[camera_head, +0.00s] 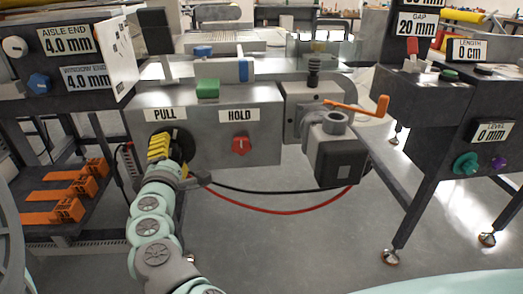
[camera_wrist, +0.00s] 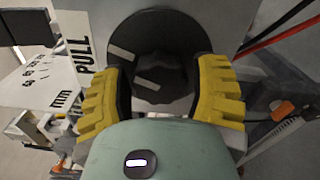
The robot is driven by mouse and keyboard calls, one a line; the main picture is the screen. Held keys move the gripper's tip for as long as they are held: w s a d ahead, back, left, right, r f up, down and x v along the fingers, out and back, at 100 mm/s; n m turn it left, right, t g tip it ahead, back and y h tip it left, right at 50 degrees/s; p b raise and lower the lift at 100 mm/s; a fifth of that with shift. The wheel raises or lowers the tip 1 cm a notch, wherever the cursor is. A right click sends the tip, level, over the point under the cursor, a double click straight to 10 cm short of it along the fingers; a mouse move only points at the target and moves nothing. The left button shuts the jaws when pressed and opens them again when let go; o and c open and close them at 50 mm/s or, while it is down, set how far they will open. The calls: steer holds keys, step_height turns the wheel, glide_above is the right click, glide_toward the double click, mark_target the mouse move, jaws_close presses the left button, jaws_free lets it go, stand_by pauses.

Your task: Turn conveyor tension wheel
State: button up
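The black tension wheel (camera_wrist: 160,60) fills the upper middle of the wrist view. It sits on the grey box (camera_head: 262,125) beneath the label PULL (camera_head: 166,114). My gripper (camera_wrist: 163,85) has its yellow fingers on either side of the wheel, with black inner pads facing it. Whether the pads press on the wheel or stand a little apart cannot be told. In the head view my gripper (camera_head: 160,147) covers much of the wheel, and a dark part shows to its right.
A red knob (camera_head: 240,146) under HOLD is to the right on the same box. An orange crank (camera_head: 362,105) and motor block (camera_head: 338,155) stand farther right. Orange tools (camera_head: 68,195) lie on a shelf at left. Red and black cables hang below the box.

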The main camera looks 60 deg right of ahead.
steer(key=shift+o, duration=1.4)
steer(key=v, duration=0.7)
steer(key=shift+s, duration=0.25)
steer(key=shift+a+r, duration=0.1)
steer(key=shift+a, duration=0.05)
